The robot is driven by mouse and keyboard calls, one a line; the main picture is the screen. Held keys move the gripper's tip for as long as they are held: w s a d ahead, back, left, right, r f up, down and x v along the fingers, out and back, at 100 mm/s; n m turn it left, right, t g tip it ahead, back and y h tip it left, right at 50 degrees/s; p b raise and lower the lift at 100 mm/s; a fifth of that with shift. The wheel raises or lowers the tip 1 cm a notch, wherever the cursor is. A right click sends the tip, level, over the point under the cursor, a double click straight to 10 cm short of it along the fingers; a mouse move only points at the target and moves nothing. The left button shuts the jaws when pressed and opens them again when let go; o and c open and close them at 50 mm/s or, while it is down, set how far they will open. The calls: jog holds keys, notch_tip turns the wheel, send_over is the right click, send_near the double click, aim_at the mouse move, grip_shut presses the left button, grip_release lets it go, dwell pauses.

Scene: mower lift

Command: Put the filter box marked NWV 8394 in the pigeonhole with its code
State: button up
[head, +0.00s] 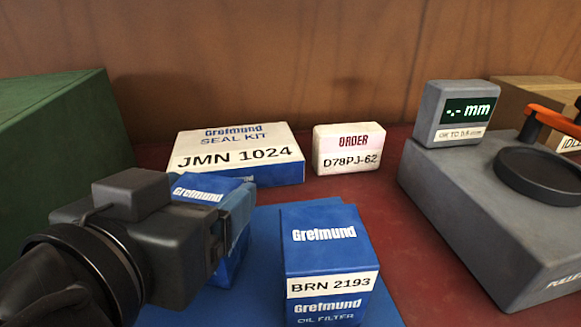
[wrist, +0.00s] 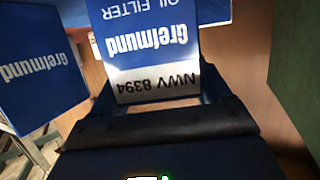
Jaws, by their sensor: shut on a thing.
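The filter box marked NWV 8394 (wrist: 155,50) is a blue and white Grefmund oil filter box. It appears upside down in the wrist view, with its code label facing the camera. My gripper (wrist: 158,95) is shut on it, one finger on each side. In the head view my gripper (head: 222,225) is at the left and hides most of the held box (head: 205,187); only its blue top and part of a side show. I cannot tell whether the box still touches the blue mat (head: 265,225). No pigeonhole shows in either view.
A blue box marked BRN 2193 (head: 330,255) stands close to the right of the held box. Behind are a JMN 1024 seal kit (head: 240,155) and an order block (head: 348,150). A grey gauge unit (head: 460,200) is at right, a green block (head: 60,140) at left.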

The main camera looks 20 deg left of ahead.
jog(key=shift+r, duration=0.1)
jog(key=c, duration=0.7)
